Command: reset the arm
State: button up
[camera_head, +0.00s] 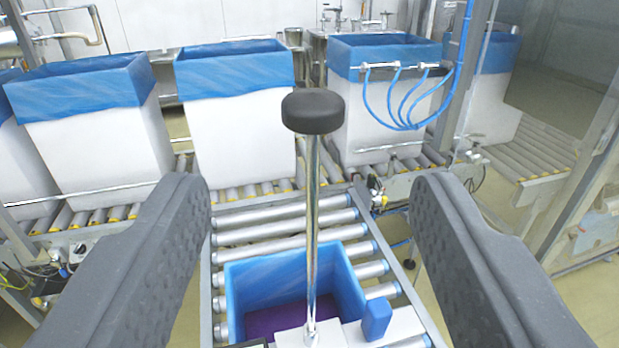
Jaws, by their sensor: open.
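My gripper (312,215) shows as two dark grey padded fingers, one at each side of the view. The fingers are wide apart and nothing is held between them. A chrome rod with a black round knob (313,111) stands upright in the middle of the view, between the fingers in the picture. Its lower end meets a white part with a blue block (377,319) at the bottom. My arm's own links are not clearly seen.
A blue-lined open box (345,275) with a purple inside sits on a roller conveyor (285,218) below. Several white boxes with blue liners, such as one at centre left (238,130), line the conveyor behind. Blue hoses (408,105) hang at right. A post and glass panel stand far right.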

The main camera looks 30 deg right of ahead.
jog(key=a+r+n+t+y+b, duration=0.1)
jog(key=a+r+n+y+b, duration=0.25)
jog(key=a+r+y, duration=0.75)
jog(key=s+r+n+g+h+b, duration=0.1)
jog(key=s+r+n+b, duration=0.1)
jog(key=s+r, duration=0.6)
jog(key=shift+s+a+r+n+h, duration=0.2)
jog(key=shift+s+a+n+h, duration=0.25)
jog(key=shift+s, duration=0.8)
